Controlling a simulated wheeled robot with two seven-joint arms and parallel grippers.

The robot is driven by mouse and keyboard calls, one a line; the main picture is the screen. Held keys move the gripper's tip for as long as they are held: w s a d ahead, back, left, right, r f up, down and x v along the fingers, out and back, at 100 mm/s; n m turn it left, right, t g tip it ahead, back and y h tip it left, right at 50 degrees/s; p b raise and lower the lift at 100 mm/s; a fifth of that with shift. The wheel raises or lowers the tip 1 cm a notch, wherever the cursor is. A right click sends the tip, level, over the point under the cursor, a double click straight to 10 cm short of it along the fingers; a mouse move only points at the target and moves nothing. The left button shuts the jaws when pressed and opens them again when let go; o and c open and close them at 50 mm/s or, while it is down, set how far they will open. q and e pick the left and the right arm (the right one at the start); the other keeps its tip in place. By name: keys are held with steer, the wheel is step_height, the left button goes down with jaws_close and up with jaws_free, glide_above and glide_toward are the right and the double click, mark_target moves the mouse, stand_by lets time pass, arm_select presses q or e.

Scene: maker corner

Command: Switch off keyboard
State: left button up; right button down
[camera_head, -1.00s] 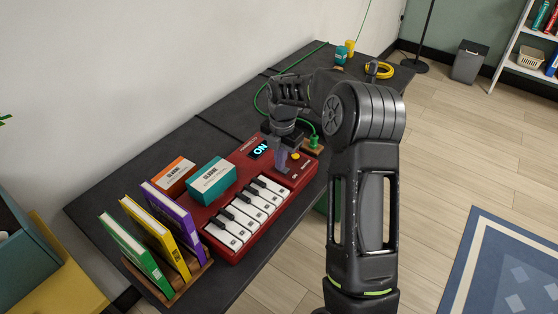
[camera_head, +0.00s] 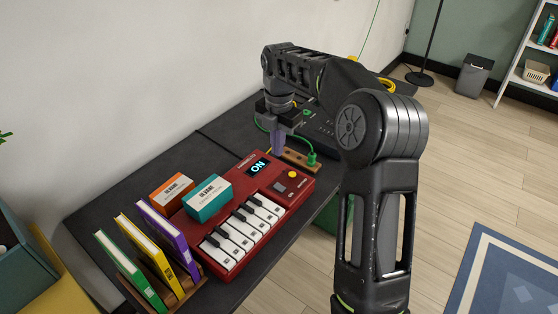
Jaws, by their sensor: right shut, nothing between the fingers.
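The red keyboard (camera_head: 228,256) lies on the dark table, with white and black keys along its front edge. Its small display (camera_head: 258,167) is lit and reads "ON". A grey switch (camera_head: 280,186) and a yellow knob (camera_head: 292,174) sit at its far right end, both uncovered. My right gripper (camera_head: 278,150) points down just beyond the keyboard's far edge, near the wooden power strip. Its fingers are shut and empty; I cannot tell their exact height. My left gripper is out of view.
An orange-and-white box (camera_head: 170,188) and a teal-and-white box (camera_head: 208,198) stand at the keyboard's left end. Several books stand in a wooden rack (camera_head: 188,291) at the near left.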

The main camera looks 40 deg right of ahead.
steer(key=shift+a+r, duration=0.1)
steer(key=shift+r, duration=0.5)
steer(key=shift+f, duration=0.1)
steer(key=b, duration=0.1)
steer(key=s+b, duration=0.1)
steer(key=b, duration=0.1)
steer(key=shift+s+d+t, duration=0.3)
steer(key=shift+d+t, duration=0.05)
steer(key=shift+t, duration=0.05)
